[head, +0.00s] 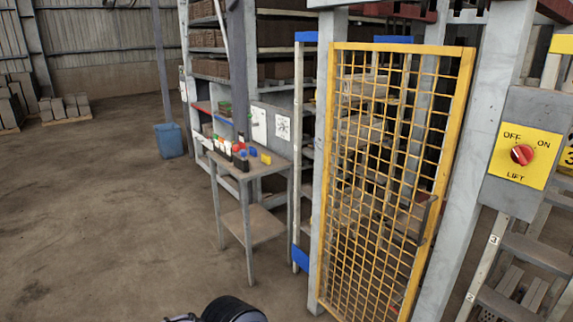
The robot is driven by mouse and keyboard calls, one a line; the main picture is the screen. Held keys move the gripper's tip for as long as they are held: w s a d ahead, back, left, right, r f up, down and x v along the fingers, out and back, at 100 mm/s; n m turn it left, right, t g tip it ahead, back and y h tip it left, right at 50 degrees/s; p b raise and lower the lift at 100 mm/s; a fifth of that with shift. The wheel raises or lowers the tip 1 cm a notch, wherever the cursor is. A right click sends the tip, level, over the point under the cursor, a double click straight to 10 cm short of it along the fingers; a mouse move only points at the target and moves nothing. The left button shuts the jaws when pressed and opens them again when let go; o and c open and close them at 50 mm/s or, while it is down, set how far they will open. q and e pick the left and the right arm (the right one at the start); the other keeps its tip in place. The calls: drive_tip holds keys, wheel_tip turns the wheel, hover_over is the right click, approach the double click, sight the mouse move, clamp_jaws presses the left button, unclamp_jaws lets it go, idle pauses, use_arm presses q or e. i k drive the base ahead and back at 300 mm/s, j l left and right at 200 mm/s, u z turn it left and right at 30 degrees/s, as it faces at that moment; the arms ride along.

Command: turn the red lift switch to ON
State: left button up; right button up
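The red lift switch (522,155) is a round knob on a yellow plate (507,171) at the right of the head view. The plate reads OFF at upper left, ON at upper right and LIFT below. The knob's pale mark seems to lean toward OFF, but it is too small to be sure. The plate is on a grey box (530,110) fixed to a post. Neither gripper is in view; only a dark rounded part of my own body shows at the bottom edge, well away from the switch.
A yellow mesh gate (468,75) stands shut-looking left of the switch box. A small grey table (257,173) with bottles stands farther left. A blue bin (169,141) is behind it. Steps (540,251) lie below the box. The floor at left is clear.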

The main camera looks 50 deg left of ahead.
sight(522, 155)
drive_tip(key=j+u, duration=0.2)
drive_tip(key=j, duration=0.4)
drive_tip(key=j+u, duration=0.2)
drive_tip(key=j, duration=0.35)
drive_tip(key=i+j+u, duration=0.15)
drive_tip(key=j, duration=0.45)
drive_tip(key=j+u, duration=0.2)
drive_tip(key=j, duration=0.35)
drive_tip(key=i, duration=0.05)
